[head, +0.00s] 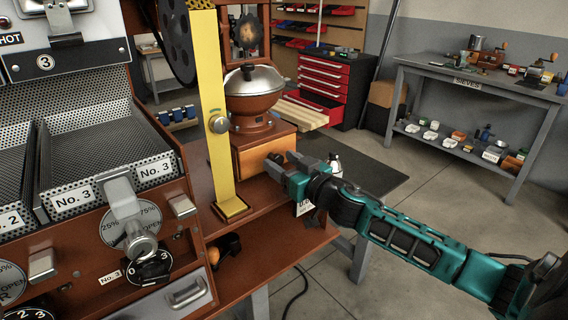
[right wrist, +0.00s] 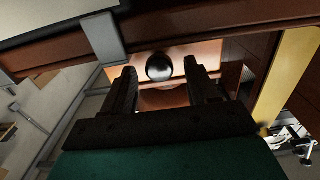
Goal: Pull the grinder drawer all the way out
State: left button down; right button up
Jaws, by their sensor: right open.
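The grinder (head: 254,97) has a domed metal top and a brown wooden base, and stands on the brown bench behind the yellow post. The light wood drawer front (head: 250,158) is low in its base and looks flush with it. My right gripper (head: 277,161) is at the drawer front, reaching in from the right. In the right wrist view the drawer's round dark knob (right wrist: 159,66) lies between the two open fingers of the right gripper (right wrist: 160,80), with no clear contact. In the head view the gripper hides most of the knob. My left gripper is not in view.
The yellow post (head: 219,120) stands close left of the drawer. The roaster's perforated trays (head: 110,150) fill the left. The brown bench (head: 265,245) ends just right of the grinder, with open floor beyond. A grey table (head: 480,92) and red tool chest (head: 325,78) stand farther back.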

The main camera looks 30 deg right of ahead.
grip_shut()
dwell(0.3)
